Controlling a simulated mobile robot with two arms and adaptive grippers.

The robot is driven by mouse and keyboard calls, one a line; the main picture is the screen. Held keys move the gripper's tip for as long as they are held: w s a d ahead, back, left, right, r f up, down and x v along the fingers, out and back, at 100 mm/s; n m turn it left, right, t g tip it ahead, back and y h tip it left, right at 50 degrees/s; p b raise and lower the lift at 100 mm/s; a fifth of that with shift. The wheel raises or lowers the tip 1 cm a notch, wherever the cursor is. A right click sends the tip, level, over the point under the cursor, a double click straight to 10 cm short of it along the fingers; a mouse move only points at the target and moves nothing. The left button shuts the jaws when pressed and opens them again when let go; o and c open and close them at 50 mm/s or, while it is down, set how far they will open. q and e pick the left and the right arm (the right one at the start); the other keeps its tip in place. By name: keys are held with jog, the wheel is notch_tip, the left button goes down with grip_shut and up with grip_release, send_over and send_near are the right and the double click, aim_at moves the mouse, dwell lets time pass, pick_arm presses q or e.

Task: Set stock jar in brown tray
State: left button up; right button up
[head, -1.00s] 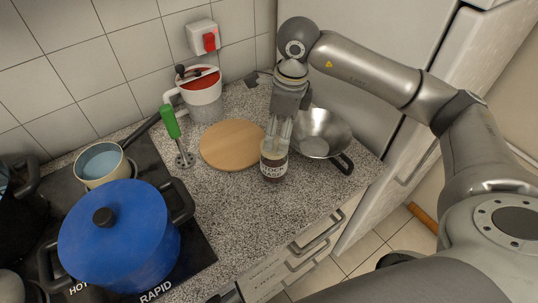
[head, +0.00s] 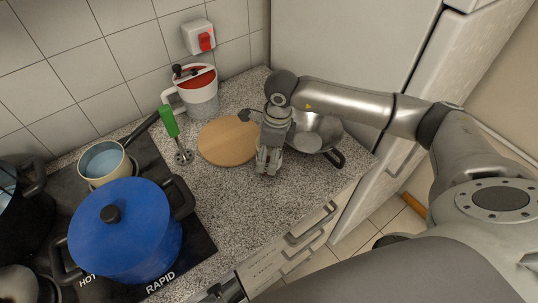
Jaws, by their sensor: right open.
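My right gripper (head: 268,168) is open and points down over the front part of the counter, just right of the round wooden board. The stock jar, a clear jar with a pale label and dark contents in the earlier view, cannot be made out now; the gripper covers the place where it stood. I cannot tell whether the fingers are around it or touching it. No brown tray shows in this view. My left gripper is not in view.
A metal pan (head: 316,133) stands close behind and right of my gripper. The round wooden board (head: 226,142), a green-handled blender (head: 170,122) and a white-and-red pot (head: 196,90) stand left. A blue pot (head: 125,235) sits on the stove. The speckled counter (head: 225,205) is clear in front.

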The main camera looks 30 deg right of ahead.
jog(key=c, duration=1)
jog(key=shift+r, duration=0.1)
jog(key=shift+c, duration=0.7)
jog(key=shift+r, duration=0.1)
